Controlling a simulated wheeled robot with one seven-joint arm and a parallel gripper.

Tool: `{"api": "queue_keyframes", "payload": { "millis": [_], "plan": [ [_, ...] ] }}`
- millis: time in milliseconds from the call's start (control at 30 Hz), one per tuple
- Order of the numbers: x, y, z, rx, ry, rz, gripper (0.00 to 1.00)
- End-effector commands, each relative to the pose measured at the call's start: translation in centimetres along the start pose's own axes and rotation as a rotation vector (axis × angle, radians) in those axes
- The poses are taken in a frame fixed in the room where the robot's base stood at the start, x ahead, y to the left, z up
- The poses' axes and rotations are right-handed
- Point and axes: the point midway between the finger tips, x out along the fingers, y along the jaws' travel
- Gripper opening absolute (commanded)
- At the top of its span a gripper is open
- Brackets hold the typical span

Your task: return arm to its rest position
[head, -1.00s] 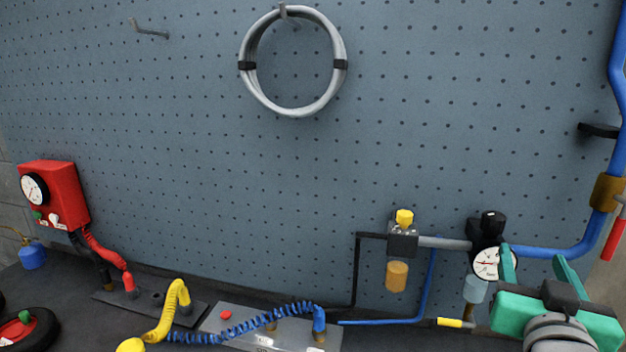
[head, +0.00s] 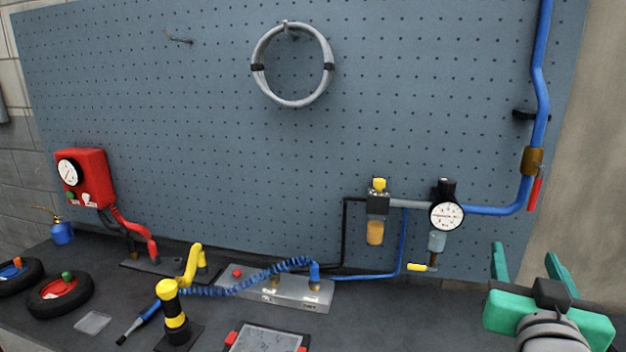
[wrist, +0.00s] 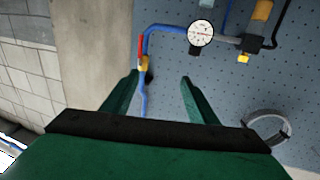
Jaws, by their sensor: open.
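My gripper (head: 527,262) is at the lower right of the head view, with its two green fingers pointing up and spread apart. Nothing is between the fingers. In the wrist view my gripper (wrist: 158,84) also shows open and empty, with the pegboard and the blue pipe (wrist: 165,30) beyond it. In the head view the gripper is to the right of the workbench fittings and in front of the pegboard's lower right edge. It appears clear of everything. Most of my arm is out of view.
A pressure gauge (head: 446,215), a yellow-topped filter (head: 376,205) and a blue pipe (head: 540,80) are on the pegboard (head: 200,120). A coiled hose (head: 259,80) hangs above. The bench (head: 215,325) holds small tires (head: 60,297), a blue oil can (head: 62,233) and a yellow-black tool (head: 172,308).

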Motion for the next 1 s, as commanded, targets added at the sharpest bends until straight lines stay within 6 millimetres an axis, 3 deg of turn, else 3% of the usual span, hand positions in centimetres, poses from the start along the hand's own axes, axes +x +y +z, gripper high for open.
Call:
{"api": "queue_keyframes", "payload": {
  "millis": [267,567,767,1000],
  "plan": [
    [0.5,-1.2,1.9,0.033,0.002,-0.027,0.53],
    [1.0,-3.0,5.4,0.090,0.005,-0.065,0.53],
    [1.1,-5.5,9.7,0.151,0.002,-0.105,0.53],
    [0.1,-9.6,16.7,0.230,-0.009,-0.151,0.53]
  ]
}}
